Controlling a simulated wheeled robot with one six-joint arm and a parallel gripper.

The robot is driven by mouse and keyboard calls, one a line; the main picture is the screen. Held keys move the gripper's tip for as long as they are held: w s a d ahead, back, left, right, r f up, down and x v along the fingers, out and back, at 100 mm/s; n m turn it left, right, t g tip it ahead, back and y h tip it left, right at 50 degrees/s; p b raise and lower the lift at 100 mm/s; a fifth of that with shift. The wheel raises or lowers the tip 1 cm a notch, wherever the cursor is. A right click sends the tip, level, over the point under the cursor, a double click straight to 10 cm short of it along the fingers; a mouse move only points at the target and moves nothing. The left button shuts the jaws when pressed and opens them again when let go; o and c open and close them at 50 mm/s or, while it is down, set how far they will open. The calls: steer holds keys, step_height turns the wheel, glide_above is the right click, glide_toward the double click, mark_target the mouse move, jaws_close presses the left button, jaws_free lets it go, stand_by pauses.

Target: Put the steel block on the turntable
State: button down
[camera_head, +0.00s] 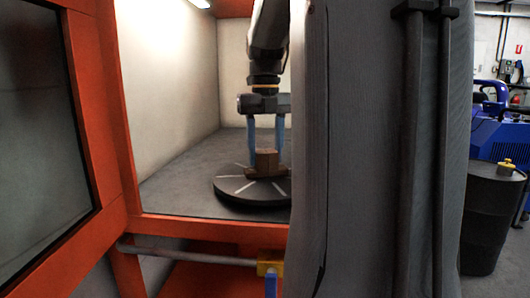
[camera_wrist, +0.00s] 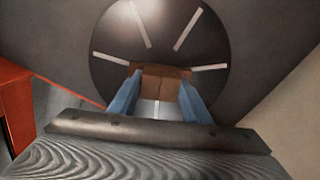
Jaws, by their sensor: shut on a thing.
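The steel block (camera_head: 266,163) looks brown and stepped, with a wider base. It is at the turntable, and I cannot tell whether it touches the disc or is just above it. The turntable (camera_head: 240,197) is a dark round disc with white radial lines on the cabinet floor. In the wrist view the block (camera_wrist: 160,83) sits between the blue fingers, over the near half of the turntable (camera_wrist: 160,45). My gripper (camera_head: 266,153) points down and is shut on the block. The turntable's right edge is hidden in the head view.
The orange cabinet frame (camera_head: 103,100) surrounds the opening, with a sill (camera_head: 215,228) in front. A dark-glazed door (camera_head: 40,130) stands at the left. Pale walls (camera_head: 175,80) enclose the back. Grey floor left of the turntable is clear. A dark drum (camera_head: 490,215) stands outside at right.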

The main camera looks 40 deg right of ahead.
mark_target(266, 151)
steer(key=c, duration=1)
jaws_free()
steer(key=shift+f, duration=0.15)
step_height(266, 151, up, 12)
steer(key=shift+r, duration=0.2)
